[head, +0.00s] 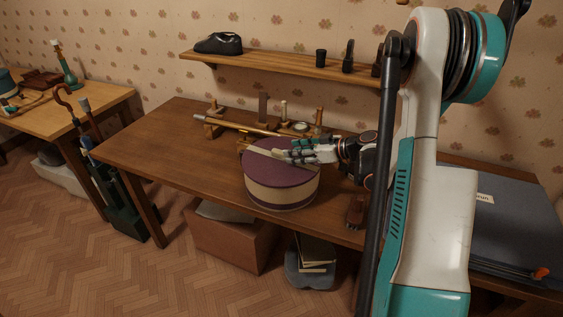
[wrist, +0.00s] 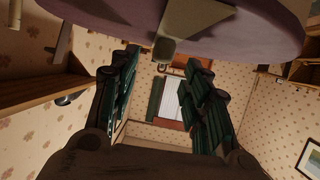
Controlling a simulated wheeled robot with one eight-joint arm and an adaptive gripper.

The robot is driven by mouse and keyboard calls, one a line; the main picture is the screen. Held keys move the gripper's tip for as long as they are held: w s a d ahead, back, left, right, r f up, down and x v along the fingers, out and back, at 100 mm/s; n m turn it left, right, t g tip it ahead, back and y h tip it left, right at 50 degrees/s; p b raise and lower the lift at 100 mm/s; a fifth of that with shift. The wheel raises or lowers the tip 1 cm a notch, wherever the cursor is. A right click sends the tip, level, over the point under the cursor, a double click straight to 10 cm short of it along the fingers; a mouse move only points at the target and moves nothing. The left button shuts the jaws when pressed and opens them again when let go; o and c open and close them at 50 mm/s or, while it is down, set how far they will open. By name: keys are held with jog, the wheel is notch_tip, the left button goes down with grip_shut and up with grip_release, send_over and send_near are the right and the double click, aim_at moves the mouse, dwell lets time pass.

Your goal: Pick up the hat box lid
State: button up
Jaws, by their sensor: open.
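The hat box (head: 280,196) is round, purple and cream, and stands on the brown table. Its purple lid (head: 265,174) sits on top, with a pale strap across it. My gripper (head: 283,155) is over the right and far part of the lid, fingers pointing left. In the wrist view the lid (wrist: 255,30) fills the top of the picture, with the pale strap (wrist: 195,22) ending in a tab (wrist: 164,50). The fingers of my gripper (wrist: 165,62) are spread, with the tab showing between their tips. I cannot tell whether they touch it.
The table (head: 190,150) carries a brass telescope (head: 240,126) and small wooden items behind the box. A brush (head: 355,212) lies to its right. A wall shelf (head: 270,66) holds a dark shoe (head: 218,43). The table's left part is clear.

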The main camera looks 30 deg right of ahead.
aim_at(281, 156)
jog(key=b+x, duration=0.1)
jog(key=x, duration=0.3)
jog(key=shift+s+r, duration=0.1)
jog(key=shift+c, duration=0.5)
grip_shut()
jog(key=shift+r, duration=0.15)
